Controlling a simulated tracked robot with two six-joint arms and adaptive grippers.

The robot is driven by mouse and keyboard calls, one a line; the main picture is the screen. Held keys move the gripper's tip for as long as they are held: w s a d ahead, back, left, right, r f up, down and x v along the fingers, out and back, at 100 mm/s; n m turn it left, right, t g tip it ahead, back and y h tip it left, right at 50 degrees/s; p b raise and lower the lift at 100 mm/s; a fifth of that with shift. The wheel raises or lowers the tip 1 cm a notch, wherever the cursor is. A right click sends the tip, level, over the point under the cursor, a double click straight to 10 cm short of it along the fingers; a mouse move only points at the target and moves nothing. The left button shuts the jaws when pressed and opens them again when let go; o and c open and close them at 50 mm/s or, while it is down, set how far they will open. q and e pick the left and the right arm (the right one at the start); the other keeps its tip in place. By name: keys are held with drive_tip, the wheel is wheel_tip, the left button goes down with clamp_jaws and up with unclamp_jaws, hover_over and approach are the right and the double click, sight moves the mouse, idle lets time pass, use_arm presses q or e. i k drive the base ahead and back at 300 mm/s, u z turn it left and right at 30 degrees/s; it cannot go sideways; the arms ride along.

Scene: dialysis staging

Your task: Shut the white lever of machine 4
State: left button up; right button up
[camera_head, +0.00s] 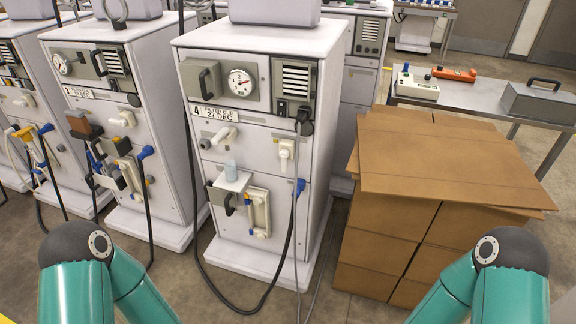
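A white machine (250,55) stands in the middle. Its label (222,114) seems to read "4", with "27 DEC" after it. Below the label, a white lever-like handle (224,139) sticks out from the front panel. To its right is another white fitting (286,152) with a small arm. I cannot tell which of these is the lever, or whether it is open or shut. Only the teal links of my two arms show at the bottom corners; neither gripper is in view.
Other similar machines (112,70) stand to the left, with dark hoses between them. A black hose hangs in front of the middle machine to the floor. Stacked cardboard boxes (385,240) stand close on its right. A metal table (480,97) is behind them.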

sight(283, 154)
drive_tip(key=i, duration=0.9)
